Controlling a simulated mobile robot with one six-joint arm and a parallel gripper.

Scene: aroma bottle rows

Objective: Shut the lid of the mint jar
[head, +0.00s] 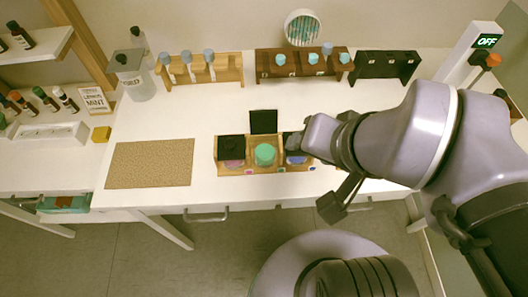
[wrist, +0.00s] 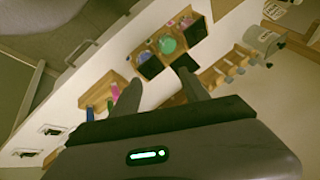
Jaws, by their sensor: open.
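A wooden holder (head: 236,173) with three compartments stands near the front edge of the white desk. Its middle compartment holds a green jar (head: 265,154), which looks like the mint one, though its label is too small to read. A black lid (head: 263,122) stands raised behind it. The green jar also shows in the wrist view (wrist: 168,45), with black lids around it. The left compartment has a black lid (head: 231,147) above a pinkish jar. The right compartment has a blue jar (head: 296,159), partly hidden by my arm. My gripper (wrist: 157,82) is open and empty, beside the holder's right end.
A cork mat (head: 150,164) lies left of the holder. Wooden racks with bottles (head: 200,70) and a dark rack (head: 384,66) stand at the back. A lidded jar (head: 133,82) is at the back left. The desk between holder and racks is clear.

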